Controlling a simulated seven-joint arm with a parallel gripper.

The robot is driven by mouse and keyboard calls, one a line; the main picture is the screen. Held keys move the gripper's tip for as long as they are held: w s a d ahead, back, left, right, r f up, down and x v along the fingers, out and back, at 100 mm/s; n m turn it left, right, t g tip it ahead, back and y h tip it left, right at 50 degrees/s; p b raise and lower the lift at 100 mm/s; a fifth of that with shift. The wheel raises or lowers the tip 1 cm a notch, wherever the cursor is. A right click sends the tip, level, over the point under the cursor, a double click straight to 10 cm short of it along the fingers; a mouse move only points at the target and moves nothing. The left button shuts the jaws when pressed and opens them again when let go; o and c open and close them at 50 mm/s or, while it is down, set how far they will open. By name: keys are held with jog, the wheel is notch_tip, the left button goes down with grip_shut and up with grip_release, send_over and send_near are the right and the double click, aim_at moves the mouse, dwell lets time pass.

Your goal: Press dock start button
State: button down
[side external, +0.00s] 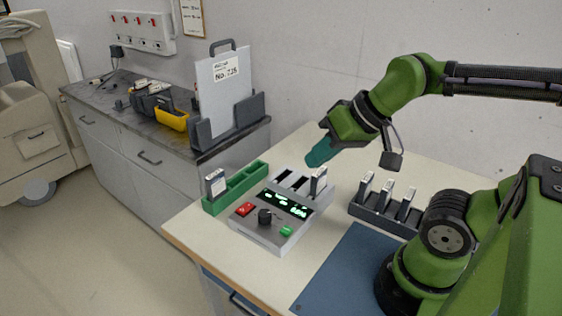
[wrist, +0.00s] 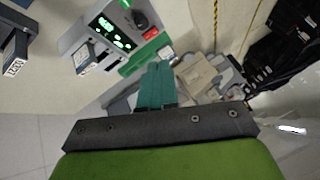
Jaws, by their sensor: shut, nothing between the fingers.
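The grey dock (side external: 270,235) stands on the table with a lit green display (side external: 286,203). Its front panel has a green button (side external: 286,231), a black knob (side external: 265,215) and a red button (side external: 244,209). I cannot read which one is start. One cartridge (side external: 318,181) stands in a dock slot; other slots look empty. My gripper (side external: 317,156) has teal fingers, shut and empty, above and behind the dock, touching nothing. In the wrist view the dock (wrist: 72,40) is ahead, with the red button (wrist: 151,33) and the green button (wrist: 126,4) at the top edge.
A green rack (side external: 240,188) with one cartridge (side external: 215,184) stands left of the dock. A dark rack (side external: 370,219) with several cartridges is to its right. A blue mat (side external: 345,275) lies in front.

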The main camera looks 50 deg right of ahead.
notch_tip(320, 180, down, 4)
jog(key=w+d+m+g, duration=0.1)
jog(key=d+m+g, duration=0.1)
jog(key=m+g+y, duration=0.2)
jog(key=m+y, duration=0.5)
send_over(290, 228)
notch_tip(290, 228, down, 6)
jog(key=shift+r, duration=0.2)
jog(key=shift+f, duration=4.45)
jog(key=shift+f, duration=0.1)
jog(key=shift+f, duration=0.3)
